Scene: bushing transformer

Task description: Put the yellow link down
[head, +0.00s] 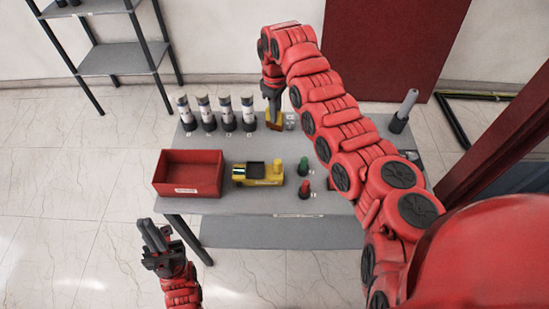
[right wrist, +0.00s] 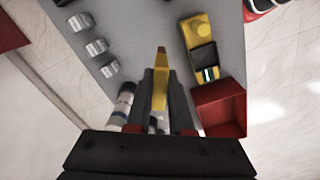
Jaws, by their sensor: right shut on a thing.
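My right gripper (head: 273,108) is shut on the yellow link (head: 276,123) near the back of the grey table, right of a row of bushings. In the right wrist view the yellow link (right wrist: 161,85) stands between the two fingers (right wrist: 161,75), its brownish tip pointing away from the palm. I cannot tell whether the link touches the table. My left gripper (head: 156,232) hangs empty in front of the table's left end, away from everything. I cannot make out whether its fingers are apart.
Several grey and white bushings (head: 206,113) stand at the back left. A red bin (head: 187,172) is at front left, beside a yellow and black block (head: 258,174). Green (head: 303,166) and red (head: 304,187) pieces stand right of it. A grey rod (head: 404,112) stands at back right.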

